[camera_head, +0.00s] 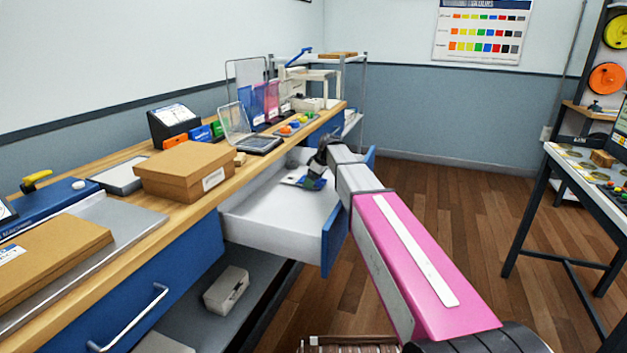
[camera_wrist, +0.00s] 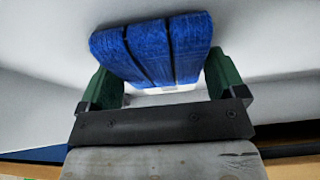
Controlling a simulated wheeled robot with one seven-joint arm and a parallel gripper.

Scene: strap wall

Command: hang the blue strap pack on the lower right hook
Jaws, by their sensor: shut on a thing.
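The blue strap pack (camera_wrist: 152,48) shows in the wrist view as several blue bands side by side, with a pale edge under them. My gripper (camera_wrist: 162,78) has its two green fingers on either side of the pack and is shut on it. In the head view my gripper (camera_head: 318,170) reaches down into an open white drawer (camera_head: 262,222). The pack (camera_head: 312,182) shows there as a small blue and white patch under the gripper, low in the drawer. I cannot tell whether it touches the drawer floor. No hook shows in either view.
The drawer's blue front (camera_head: 334,240) and walls surround my gripper. The wooden bench (camera_head: 130,232) holds a cardboard box (camera_head: 185,172), bins and trays. A second table (camera_head: 560,165) stands at the right. Wooden floor (camera_head: 445,200) lies open between them.

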